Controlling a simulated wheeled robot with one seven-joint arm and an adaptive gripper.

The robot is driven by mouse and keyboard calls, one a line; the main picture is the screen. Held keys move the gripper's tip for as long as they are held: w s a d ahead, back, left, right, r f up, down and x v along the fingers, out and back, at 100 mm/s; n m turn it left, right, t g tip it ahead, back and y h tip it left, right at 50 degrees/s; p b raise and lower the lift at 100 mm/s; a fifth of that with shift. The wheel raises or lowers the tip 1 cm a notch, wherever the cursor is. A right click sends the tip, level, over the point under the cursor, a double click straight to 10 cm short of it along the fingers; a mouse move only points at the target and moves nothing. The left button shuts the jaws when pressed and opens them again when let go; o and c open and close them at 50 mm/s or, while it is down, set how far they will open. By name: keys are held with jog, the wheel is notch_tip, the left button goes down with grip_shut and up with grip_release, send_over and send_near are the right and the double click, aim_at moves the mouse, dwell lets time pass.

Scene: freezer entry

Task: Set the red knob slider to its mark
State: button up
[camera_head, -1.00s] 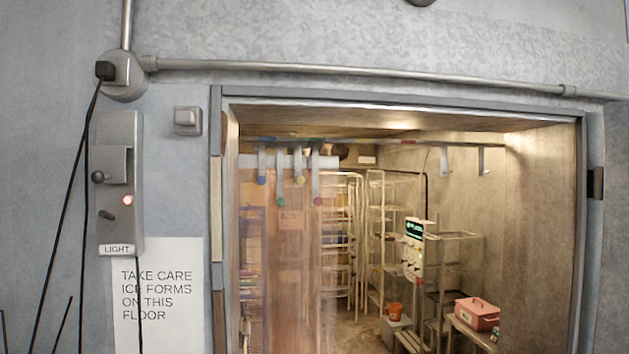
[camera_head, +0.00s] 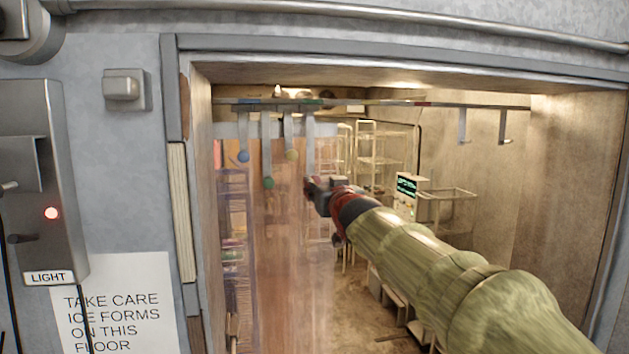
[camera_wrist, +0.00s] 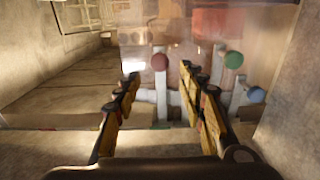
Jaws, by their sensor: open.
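The red knob (camera_wrist: 160,62) hangs at the end of a pale flat strip in the wrist view. It appears between the fingertips of my gripper (camera_wrist: 159,75), which are apart on either side of it; I cannot tell whether they touch it. In the head view my gripper (camera_head: 317,190) hides the red knob, and only its strip (camera_head: 309,150) shows above. The strip hangs from a rail (camera_head: 370,103) across the freezer doorway. A red patch (camera_head: 420,104) is on the rail, to the right of the strip.
Blue (camera_head: 243,156), green (camera_head: 268,183) and yellow (camera_head: 292,155) knobs hang left of my gripper. Two empty hooks (camera_head: 462,126) hang further right. The doorway's left jamb (camera_head: 196,150) is close to the blue knob.

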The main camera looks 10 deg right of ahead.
jog(key=w+p, duration=0.1)
jog(key=w, duration=0.6)
jog(key=shift+w+f, duration=0.1)
jog(key=shift+f, duration=0.1)
jog(key=shift+w+f, duration=0.15)
jog(key=shift+w, duration=0.2)
jog(key=shift+s, duration=0.15)
jog(key=shift+c, duration=0.5)
grip_shut()
